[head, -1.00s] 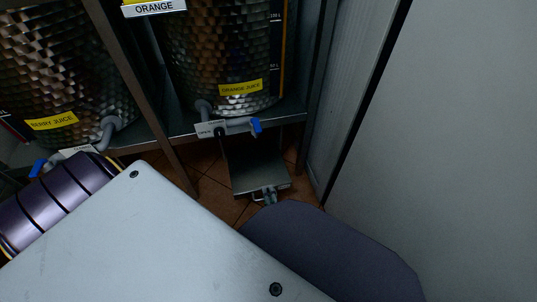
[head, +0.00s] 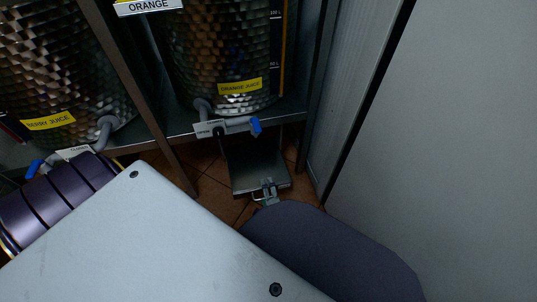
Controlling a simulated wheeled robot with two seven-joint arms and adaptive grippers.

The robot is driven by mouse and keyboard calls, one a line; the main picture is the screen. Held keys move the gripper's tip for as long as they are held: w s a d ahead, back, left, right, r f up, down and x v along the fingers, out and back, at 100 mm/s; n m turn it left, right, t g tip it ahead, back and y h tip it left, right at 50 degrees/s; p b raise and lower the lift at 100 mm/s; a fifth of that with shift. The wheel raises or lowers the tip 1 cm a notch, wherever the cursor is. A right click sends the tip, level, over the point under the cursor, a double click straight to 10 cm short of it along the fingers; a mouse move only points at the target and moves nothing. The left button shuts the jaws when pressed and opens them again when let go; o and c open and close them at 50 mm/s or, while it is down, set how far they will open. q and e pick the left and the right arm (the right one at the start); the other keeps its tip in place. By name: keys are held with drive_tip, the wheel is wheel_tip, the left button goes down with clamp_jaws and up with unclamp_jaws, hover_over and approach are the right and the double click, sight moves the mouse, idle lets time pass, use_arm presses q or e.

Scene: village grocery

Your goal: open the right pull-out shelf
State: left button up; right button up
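The right pull-out shelf (head: 258,168) is a dark grey metal tray low under the orange juice tank. It sticks out over the tiled floor, with a raised front edge and a small pale handle (head: 258,198) at the front. My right gripper (head: 268,187) is small in the head view and sits at the middle of the shelf's front edge, over or against the handle. Its fingers are too small to tell whether they are open or shut, or whether they grip the handle. My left gripper is out of view.
The orange juice tank (head: 222,50) and its blue-handled tap (head: 240,125) are above the shelf. The berry juice tank (head: 60,70) is at the left. A metal rack post (head: 140,90) stands between them. A pale wall panel (head: 450,150) closes off the right side.

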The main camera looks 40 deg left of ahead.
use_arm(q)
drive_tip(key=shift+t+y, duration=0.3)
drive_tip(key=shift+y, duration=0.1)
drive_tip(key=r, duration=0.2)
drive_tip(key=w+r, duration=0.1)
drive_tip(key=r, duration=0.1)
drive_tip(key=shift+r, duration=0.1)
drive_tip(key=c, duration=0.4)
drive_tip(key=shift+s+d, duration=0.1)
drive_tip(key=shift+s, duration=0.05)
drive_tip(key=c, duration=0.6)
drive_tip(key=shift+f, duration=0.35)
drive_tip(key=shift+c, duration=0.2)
